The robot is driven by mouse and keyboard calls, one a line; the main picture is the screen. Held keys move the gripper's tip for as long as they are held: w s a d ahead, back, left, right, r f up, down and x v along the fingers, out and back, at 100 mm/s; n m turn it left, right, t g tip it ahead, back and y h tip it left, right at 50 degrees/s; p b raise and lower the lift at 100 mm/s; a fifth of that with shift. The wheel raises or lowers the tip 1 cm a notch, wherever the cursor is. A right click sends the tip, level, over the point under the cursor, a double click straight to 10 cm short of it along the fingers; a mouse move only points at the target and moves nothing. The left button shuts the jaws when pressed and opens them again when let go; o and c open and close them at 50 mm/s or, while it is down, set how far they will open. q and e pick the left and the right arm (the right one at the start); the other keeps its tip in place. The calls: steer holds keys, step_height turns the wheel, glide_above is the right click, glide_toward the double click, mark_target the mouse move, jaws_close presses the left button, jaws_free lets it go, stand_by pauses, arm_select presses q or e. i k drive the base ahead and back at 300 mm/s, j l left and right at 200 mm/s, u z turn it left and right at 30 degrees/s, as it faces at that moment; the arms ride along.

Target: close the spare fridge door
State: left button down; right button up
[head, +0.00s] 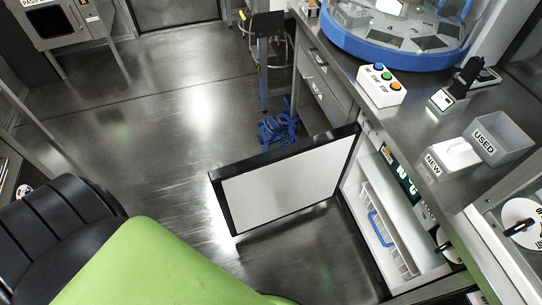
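The spare fridge door (285,186) stands wide open in the head view, swung out from under the counter into the floor space. It has a pale inner panel with a dark frame. The open fridge (388,222) sits under the counter at the right, with a white rack and a blue-edged item inside. A green and black part of my own body covers the lower left. Neither of my grippers can be made out in this view.
The counter (470,122) above the fridge holds a button box (382,86), a grey bin marked USED (497,138) and a white box marked NEW (452,158). A blue coiled hose (278,130) lies on the floor behind the door. The floor (150,140) left of the door is clear.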

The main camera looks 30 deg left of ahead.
mark_target(253, 192)
steer(key=j+z, duration=0.25)
steer(key=j, duration=0.2)
steer(key=j+z, duration=0.2)
steer(key=j, duration=0.3)
steer(key=k+j+z, duration=0.1)
steer(key=j+z, duration=0.15)
steer(key=j, duration=0.2)
steer(key=k+j+z, duration=0.1)
steer(key=j+z, duration=0.15)
steer(key=j, duration=0.2)
steer(key=k+j+z, duration=0.2)
steer(key=j, duration=0.25)
steer(key=k+j+z, duration=0.1)
steer(key=j+z, duration=0.15)
steer(key=j, duration=0.15)
steer(key=j+z, duration=0.15)
steer(key=j, duration=0.4)
steer(key=k+j+z, duration=0.2)
steer(key=j, duration=0.4)
steer(key=j+z, duration=0.15)
steer(key=j, duration=0.4)
